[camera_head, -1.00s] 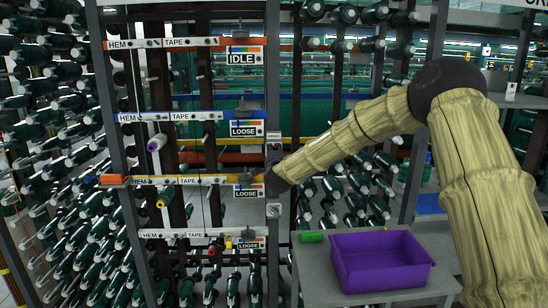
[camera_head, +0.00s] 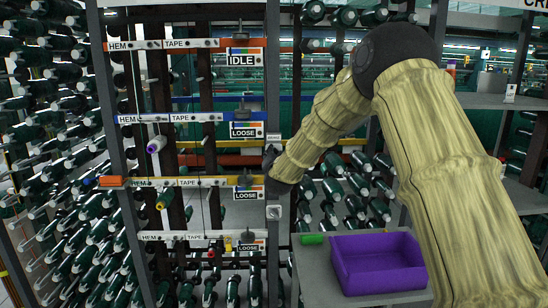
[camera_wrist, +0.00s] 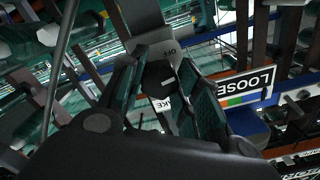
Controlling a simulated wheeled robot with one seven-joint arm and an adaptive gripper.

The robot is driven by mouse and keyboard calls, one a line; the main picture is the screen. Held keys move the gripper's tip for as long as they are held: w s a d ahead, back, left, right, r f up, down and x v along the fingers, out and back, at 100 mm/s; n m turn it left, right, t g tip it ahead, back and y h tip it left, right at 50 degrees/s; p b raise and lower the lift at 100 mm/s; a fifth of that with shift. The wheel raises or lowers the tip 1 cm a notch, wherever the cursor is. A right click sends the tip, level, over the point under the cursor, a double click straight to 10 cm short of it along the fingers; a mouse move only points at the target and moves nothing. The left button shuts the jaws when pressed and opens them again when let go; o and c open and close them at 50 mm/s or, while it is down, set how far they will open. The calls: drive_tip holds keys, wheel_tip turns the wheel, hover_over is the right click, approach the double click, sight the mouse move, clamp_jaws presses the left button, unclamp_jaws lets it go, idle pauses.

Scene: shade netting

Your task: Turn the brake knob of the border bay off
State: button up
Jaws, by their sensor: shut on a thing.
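In the wrist view a dark brake knob (camera_wrist: 157,76) sits between the two green-padded fingers of my gripper (camera_wrist: 161,85), which is shut on it. The word OFF shows on the grey plate (camera_wrist: 168,50) above the knob, and the end of the word BRAKE (camera_wrist: 162,103) shows below it. A pale mark lies at the knob's left side; I cannot tell for sure where it points. In the head view my gripper (camera_head: 270,162) is at the grey post right of the LOOSE signs, and hides the knob there.
A LOOSE sign (camera_head: 247,130) hangs on the blue rail, another LOOSE sign (camera_head: 249,193) below the yellow rail, and an IDLE sign (camera_head: 245,58) at the top. A lower knob plate (camera_head: 274,212) is on the post. A purple bin (camera_head: 372,284) and green block (camera_head: 313,239) stand on the grey table.

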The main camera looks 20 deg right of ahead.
drive_tip(key=shift+f+n, duration=0.15)
drive_tip(key=shift+n, duration=1.55)
drive_tip(key=shift+f+n, duration=0.15)
drive_tip(key=shift+n, duration=1.55)
drive_tip(key=shift+d, duration=0.1)
drive_tip(key=o, duration=1)
drive_tip(key=shift+r, duration=0.1)
drive_tip(key=shift+s, duration=0.1)
drive_tip(key=v, duration=1.2)
